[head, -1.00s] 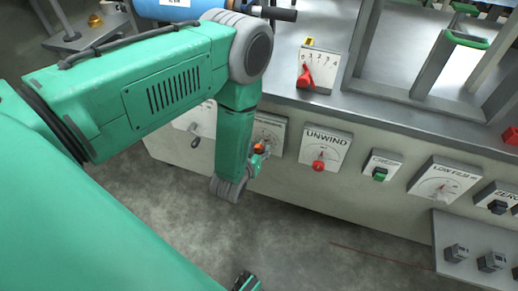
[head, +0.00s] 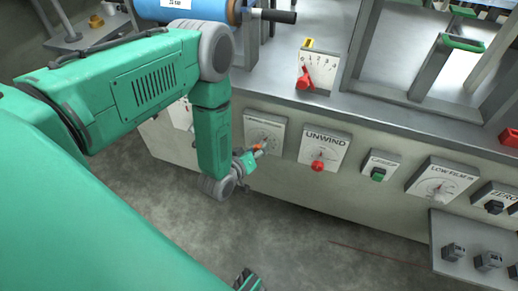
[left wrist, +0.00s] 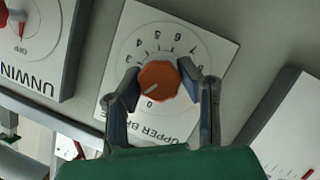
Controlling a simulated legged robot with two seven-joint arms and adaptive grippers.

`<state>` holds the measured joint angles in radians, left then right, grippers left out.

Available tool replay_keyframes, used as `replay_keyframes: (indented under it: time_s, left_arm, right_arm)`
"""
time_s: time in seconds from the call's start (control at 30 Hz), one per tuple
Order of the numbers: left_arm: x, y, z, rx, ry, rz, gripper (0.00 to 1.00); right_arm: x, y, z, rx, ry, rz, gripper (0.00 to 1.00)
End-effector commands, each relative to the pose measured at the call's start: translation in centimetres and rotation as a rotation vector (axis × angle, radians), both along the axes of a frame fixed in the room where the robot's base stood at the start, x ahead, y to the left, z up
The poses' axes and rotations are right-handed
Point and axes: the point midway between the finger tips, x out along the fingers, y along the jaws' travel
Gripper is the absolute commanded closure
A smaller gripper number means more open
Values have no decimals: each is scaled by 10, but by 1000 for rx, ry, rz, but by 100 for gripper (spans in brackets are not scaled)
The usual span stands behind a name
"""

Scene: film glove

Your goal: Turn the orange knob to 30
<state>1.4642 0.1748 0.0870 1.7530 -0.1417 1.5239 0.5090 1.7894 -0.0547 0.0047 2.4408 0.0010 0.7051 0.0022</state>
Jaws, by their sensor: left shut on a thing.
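The orange knob (left wrist: 159,81) sits on a white dial plate (left wrist: 205,52) lettered "UPPER BR…", the rest of the word being covered. The plate appears upside down in the left wrist view. The knob's pale pointer line slants to the lower left, near the 0 mark. My left gripper (left wrist: 160,86) has a finger on each side of the knob and is shut on it. In the head view my left gripper (head: 252,155) reaches the panel from the left, with a bit of the orange knob (head: 257,147) showing.
The UNWIND dial with its red knob (head: 317,166) is just right of the gripper. A green switch (head: 378,174) and another dial (head: 440,189) follow along the panel. A red lever (head: 304,80) stands above on the ledge. The floor in front is clear.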

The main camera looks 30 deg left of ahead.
Motion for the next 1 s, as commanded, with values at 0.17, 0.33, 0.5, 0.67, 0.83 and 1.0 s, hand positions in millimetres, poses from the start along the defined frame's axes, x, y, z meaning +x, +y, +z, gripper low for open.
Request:
replay_keyframes:
  time_s: [0.17, 0.33, 0.5, 0.67, 0.83, 1.0]
  left_arm:
    - [-2, 1, -2, -13, 3, 1, 98]
    - [-2, 1, -2, -13, 3, 2, 98]
    - [-2, 1, -2, -13, 3, 2, 51]
    - [-1, 1, -1, -12, 1, 1, 47]
    - [-2, 1, -1, -13, 0, 1, 47]
    - [-17, 1, 3, -13, 3, 1, 47]
  right_arm:
    - [0, 0, 0, 0, 0, 0, 7]
    - [0, 0, 0, 0, 0, 0, 7]
    - [0, 0, 0, 0, 0, 0, 7]
    - [0, 0, 0, 0, 0, 0, 7]
    - [-1, 0, 0, 0, -1, 0, 7]
    - [-2, 0, 1, 0, -2, 0, 7]
